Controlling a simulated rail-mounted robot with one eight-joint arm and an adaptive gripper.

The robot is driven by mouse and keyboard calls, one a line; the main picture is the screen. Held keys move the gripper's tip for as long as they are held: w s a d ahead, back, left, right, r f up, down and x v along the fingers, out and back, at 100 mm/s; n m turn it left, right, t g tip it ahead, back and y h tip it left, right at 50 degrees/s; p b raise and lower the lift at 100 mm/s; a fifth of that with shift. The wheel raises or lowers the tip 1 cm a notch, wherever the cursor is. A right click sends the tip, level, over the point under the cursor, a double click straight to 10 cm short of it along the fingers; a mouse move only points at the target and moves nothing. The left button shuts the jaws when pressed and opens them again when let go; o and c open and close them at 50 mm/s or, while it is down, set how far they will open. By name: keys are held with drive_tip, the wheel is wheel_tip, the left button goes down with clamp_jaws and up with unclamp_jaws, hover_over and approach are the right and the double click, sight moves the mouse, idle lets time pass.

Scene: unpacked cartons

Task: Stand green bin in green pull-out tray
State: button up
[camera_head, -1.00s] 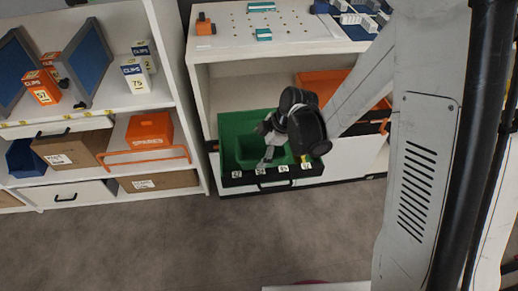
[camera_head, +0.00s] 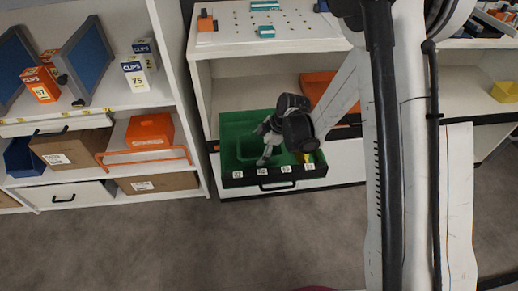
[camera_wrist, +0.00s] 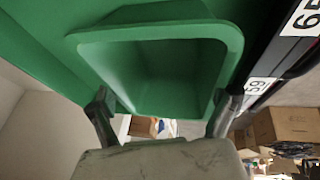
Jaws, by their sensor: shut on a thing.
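The green pull-out tray (camera_head: 236,121) is out at the lower middle of the head view, with a black front, a handle and small white number labels. The green bin (camera_head: 247,147) is at the tray's left part, its opening facing up. My gripper (camera_head: 263,146) is at the bin's right side and shut on it. In the wrist view the bin (camera_wrist: 165,70) fills the middle, with one finger of my gripper (camera_wrist: 163,108) on each side. The tray's green surface (camera_wrist: 30,45) lies behind it. Whether the bin's base touches the tray floor is hidden.
A yellow piece (camera_head: 302,157) is at the tray's right end. An orange bin (camera_head: 318,85) lies on the shelf behind my arm. The left rack (camera_head: 185,120) holds boxes and an orange bin (camera_head: 150,131). The floor in front is clear.

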drive_tip(key=o, duration=1)
drive_tip(key=shift+c, duration=0.2)
drive_tip(key=s+d+r+m+t+h+p, duration=0.1)
drive_tip(key=s+d+r+m, duration=0.25)
drive_tip(key=r, duration=0.55)
drive_tip(key=s+d+r+m+t+p, duration=0.1)
drive_tip(key=s+d+r+m, duration=0.3)
drive_tip(key=r, duration=0.5)
drive_tip(key=s+d+r+m+h+p, duration=0.1)
drive_tip(key=s+d+r+m, duration=0.15)
drive_tip(key=d+r, duration=0.45)
drive_tip(key=s+d+r+m+t+h, duration=0.1)
drive_tip(key=s+d+r+m, duration=0.1)
drive_tip(key=s, duration=0.6)
drive_tip(key=s+d+r+m+t+h, duration=0.1)
drive_tip(key=s+d+r+m+t, duration=0.1)
drive_tip(key=s+r+m, duration=0.3)
drive_tip(key=s+m, duration=0.2)
drive_tip(key=shift+s+d+r+m+h, duration=0.25)
drive_tip(key=shift+s+d+m+h, duration=0.05)
drive_tip(key=shift+s+d, duration=0.05)
